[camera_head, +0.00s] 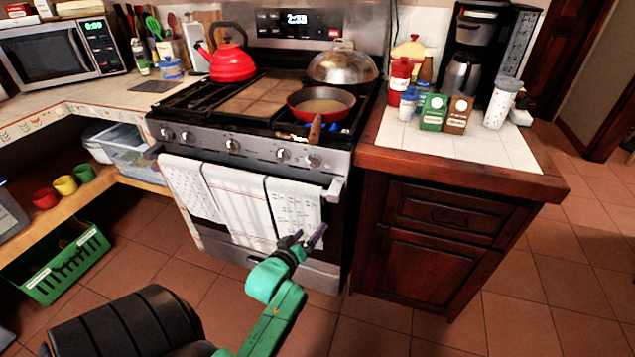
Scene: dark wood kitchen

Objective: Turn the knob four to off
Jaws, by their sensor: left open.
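The stove's front panel (255,150) carries a row of several silver knobs. Counted from the left, the fourth knob (283,155) is on the right half, beside the rightmost knob (313,161). Their exact dial angles are too small to read. My left gripper (308,238) is open and empty, in front of the oven door towels and below the right-hand knobs, apart from them. My right gripper is not in view.
A red pan (321,103) stands on the front right burner, its wooden handle (315,128) pointing toward the front edge; bits of blue show beneath. Towels (240,205) hang from the oven handle. A wooden cabinet (430,235) stands right of the stove.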

